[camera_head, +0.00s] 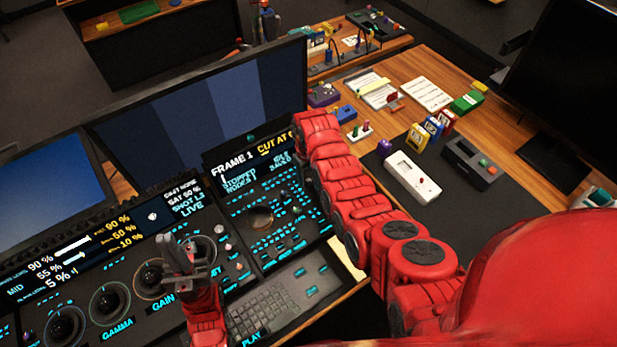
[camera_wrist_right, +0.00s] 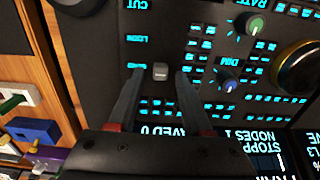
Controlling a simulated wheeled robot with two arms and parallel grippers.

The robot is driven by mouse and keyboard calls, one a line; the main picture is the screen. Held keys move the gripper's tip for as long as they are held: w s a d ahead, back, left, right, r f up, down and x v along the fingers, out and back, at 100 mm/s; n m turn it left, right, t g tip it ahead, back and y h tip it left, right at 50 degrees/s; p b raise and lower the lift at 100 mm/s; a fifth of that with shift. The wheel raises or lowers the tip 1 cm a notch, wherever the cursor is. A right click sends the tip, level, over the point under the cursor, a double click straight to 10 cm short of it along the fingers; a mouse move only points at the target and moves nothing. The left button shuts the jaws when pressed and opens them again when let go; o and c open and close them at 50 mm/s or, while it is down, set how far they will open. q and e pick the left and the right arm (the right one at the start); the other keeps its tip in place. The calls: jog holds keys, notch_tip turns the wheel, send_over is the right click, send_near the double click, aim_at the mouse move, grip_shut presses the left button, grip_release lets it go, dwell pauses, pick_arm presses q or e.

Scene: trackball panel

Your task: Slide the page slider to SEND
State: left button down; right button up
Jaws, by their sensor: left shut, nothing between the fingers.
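In the right wrist view the page slider's small grey knob (camera_wrist_right: 160,71) stands on the black panel, beside the lowest of a column of cyan labels. The view is upside down; one label reads CUT, and I cannot read the one beside the knob surely. My right gripper (camera_wrist_right: 159,78) is open, its two fingers on either side of the knob with gaps visible. In the head view my red right arm hides that gripper and the slider. My left gripper (camera_head: 178,262) is shut and empty above the left part of the panel.
A green knob (camera_wrist_right: 254,25), a blue knob (camera_wrist_right: 229,86) and a large trackball (camera_wrist_right: 300,68) lie beside the slider. A large monitor (camera_head: 215,95) stands behind the panel. A wooden desk (camera_head: 440,70) to the right holds small devices, including a white box (camera_head: 412,178).

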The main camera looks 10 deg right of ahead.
aim_at(308, 179)
dwell(0.3)
jog(key=shift+r, duration=0.6)
notch_tip(308, 179, up, 4)
jog(key=shift+r+b, duration=0.1)
jog(key=shift+b, duration=0.95)
notch_tip(308, 179, up, 12)
jog(key=p, duration=0.7)
jog(key=shift+p, duration=0.35)
jog(key=shift+s, duration=0.1)
